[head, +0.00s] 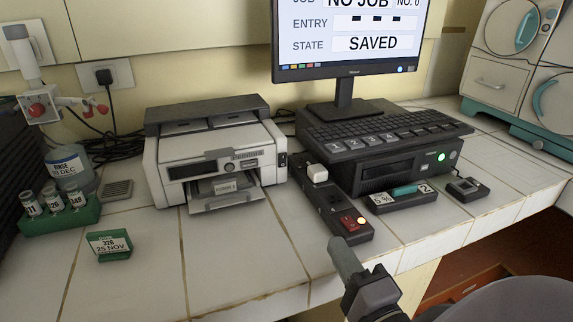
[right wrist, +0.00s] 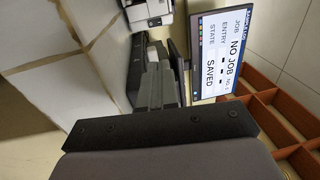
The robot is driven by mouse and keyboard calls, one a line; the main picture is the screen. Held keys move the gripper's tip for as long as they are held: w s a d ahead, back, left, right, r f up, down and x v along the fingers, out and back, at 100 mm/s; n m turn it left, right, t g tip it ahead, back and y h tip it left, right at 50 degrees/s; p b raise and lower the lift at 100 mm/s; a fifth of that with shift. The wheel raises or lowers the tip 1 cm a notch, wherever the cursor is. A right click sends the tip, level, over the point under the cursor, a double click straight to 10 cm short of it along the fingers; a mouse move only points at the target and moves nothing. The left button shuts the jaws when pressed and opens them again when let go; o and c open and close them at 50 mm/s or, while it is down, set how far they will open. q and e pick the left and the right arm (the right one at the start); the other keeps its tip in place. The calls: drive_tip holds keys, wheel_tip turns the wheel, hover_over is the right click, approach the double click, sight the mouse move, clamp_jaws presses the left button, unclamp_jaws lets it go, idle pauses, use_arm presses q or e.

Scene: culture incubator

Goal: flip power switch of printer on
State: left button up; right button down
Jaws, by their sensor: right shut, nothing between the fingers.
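The white and grey printer (head: 230,146) stands on the tiled bench, left of the monitor; part of it also shows at the top of the right wrist view (right wrist: 151,12). A small dark panel (head: 282,160) is on its right front edge; I cannot make out a switch position there. My right gripper (head: 339,243) is shut and empty, at the strip's near end in the picture; contact is unclear. My left gripper is out of view.
A black computer unit (head: 400,172) with a green light sits under the keyboard (head: 385,131) and monitor (head: 347,38). A vial rack (head: 60,214) and green label block (head: 109,244) are at left. Bare tiles lie before the printer.

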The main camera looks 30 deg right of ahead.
drive_tip(key=shift+w, duration=0.1)
drive_tip(key=p, duration=0.4)
approach(283, 156)
drive_tip(key=p+x, duration=0.2)
drive_tip(key=x, duration=0.3)
drive_tip(key=shift+w, duration=0.1)
drive_tip(key=shift+x, duration=0.85)
drive_tip(key=shift+w+r+p, duration=0.15)
drive_tip(key=shift+p, duration=0.25)
